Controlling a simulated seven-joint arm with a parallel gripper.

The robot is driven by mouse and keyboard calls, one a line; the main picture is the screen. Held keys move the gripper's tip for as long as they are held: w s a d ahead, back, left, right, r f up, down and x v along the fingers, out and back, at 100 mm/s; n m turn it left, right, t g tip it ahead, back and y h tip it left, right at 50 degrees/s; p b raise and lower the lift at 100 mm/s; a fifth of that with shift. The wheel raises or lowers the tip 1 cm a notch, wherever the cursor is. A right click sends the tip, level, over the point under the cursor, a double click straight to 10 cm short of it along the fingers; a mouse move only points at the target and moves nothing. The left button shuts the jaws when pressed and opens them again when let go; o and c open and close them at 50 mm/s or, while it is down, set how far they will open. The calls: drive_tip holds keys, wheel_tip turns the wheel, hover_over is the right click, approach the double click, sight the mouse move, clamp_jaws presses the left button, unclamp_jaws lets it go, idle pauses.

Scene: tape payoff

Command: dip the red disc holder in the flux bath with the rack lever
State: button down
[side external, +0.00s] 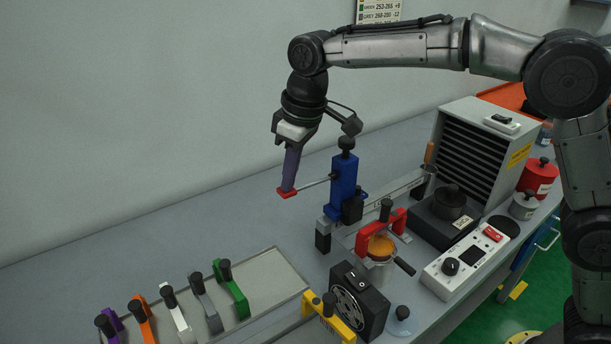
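The red disc holder (369,241), with a black knob on top, is at the rack stand right of the blue rack housing (344,187). An orange-brown round surface (381,246) shows inside it, just above a small metal pot (377,271) with a black handle, which looks like the flux bath. I cannot tell whether the disc touches the liquid. The rack lever (314,183) is a thin rod running left from the blue housing to a red end. My gripper (289,186) points down, its purple fingers meeting that red end. They overlap from this side, so their gap is hidden.
A tray (270,275) at front left holds several coloured holders. A yellow holder (331,317) and a black switch box (360,301) stand in front. A white control box (465,262), louvred cabinet (488,150) and red jar (538,178) are right. Bench left of the lever is clear.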

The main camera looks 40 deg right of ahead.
drive_tip(key=shift+f, duration=1.4)
drive_tip(key=shift+r, duration=0.1)
idle(1.2)
drive_tip(key=shift+r, duration=4.15)
